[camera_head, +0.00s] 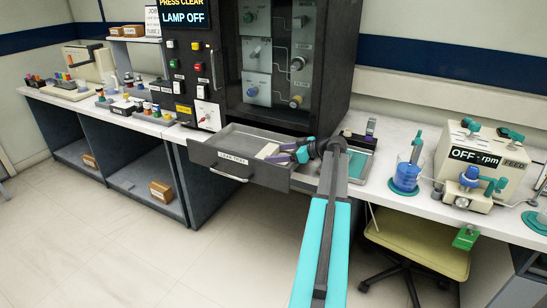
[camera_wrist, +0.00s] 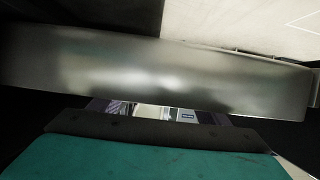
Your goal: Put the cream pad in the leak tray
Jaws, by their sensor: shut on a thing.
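The leak tray (camera_head: 222,163) is an open grey drawer with a labelled front and a handle, pulled out below the dark cabinet. My gripper (camera_head: 280,154) reaches over the right part of the tray from the right, its jaws pointing left. It is shut on the cream pad (camera_head: 267,150), a small pale block at its tips. The pad is over the tray's interior; I cannot tell whether it touches the floor of the tray. In the wrist view a grey metal wall (camera_wrist: 150,75) crosses the picture, and the pad cannot be made out clearly.
The dark cabinet (camera_head: 340,60) rises behind the tray. Right of the tray, the white counter (camera_head: 385,175) holds a blue-liquid vessel (camera_head: 405,177) and a cream pump unit (camera_head: 475,165). A yellow-green chair (camera_head: 420,245) stands below. The floor in front is clear at left.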

